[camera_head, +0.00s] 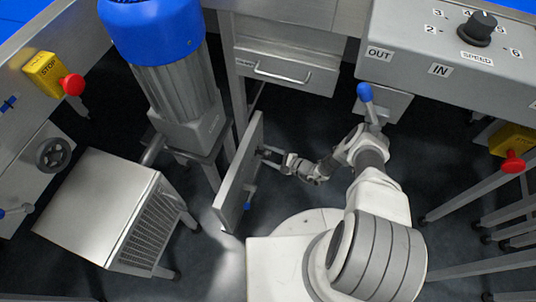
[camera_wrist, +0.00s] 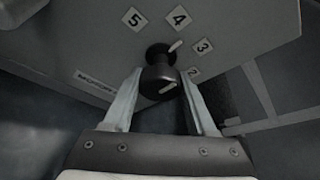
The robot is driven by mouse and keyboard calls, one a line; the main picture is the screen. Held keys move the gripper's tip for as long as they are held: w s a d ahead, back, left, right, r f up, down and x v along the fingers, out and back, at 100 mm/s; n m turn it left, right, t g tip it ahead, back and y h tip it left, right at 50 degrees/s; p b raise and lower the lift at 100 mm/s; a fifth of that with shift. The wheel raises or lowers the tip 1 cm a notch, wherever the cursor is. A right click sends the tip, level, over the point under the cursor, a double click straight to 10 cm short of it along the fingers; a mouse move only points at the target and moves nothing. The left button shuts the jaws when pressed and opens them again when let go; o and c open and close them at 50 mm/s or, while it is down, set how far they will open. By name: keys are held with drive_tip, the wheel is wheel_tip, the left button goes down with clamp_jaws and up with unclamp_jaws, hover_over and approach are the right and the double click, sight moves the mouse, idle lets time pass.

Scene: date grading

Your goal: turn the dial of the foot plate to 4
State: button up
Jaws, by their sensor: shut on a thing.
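The foot plate (camera_wrist: 235,25) is a grey panel with number labels 5, 4, 3 and 2 around its dial (camera_wrist: 158,78). The dial is a black round knob with white marks. The mark near its base lies between the 4 (camera_wrist: 179,17) and the 3 (camera_wrist: 203,46). My gripper (camera_wrist: 162,82) has one finger on each side of the knob and is shut on it. In the head view, my gripper (camera_head: 268,153) is at the right face of the upright plate (camera_head: 238,180); the dial is hidden there.
A blue-topped motor (camera_head: 180,90) stands left of the plate, with a metal box (camera_head: 100,205) farther left. A drawer unit (camera_head: 285,70) is behind. Another panel with a SPEED dial (camera_head: 477,28) is at upper right. Dark floor lies between.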

drive_tip(key=shift+n+t, duration=0.3)
drive_tip(key=shift+n, duration=0.1)
idle(0.3)
drive_tip(key=o, duration=1.4)
drive_tip(key=shift+d, duration=0.1)
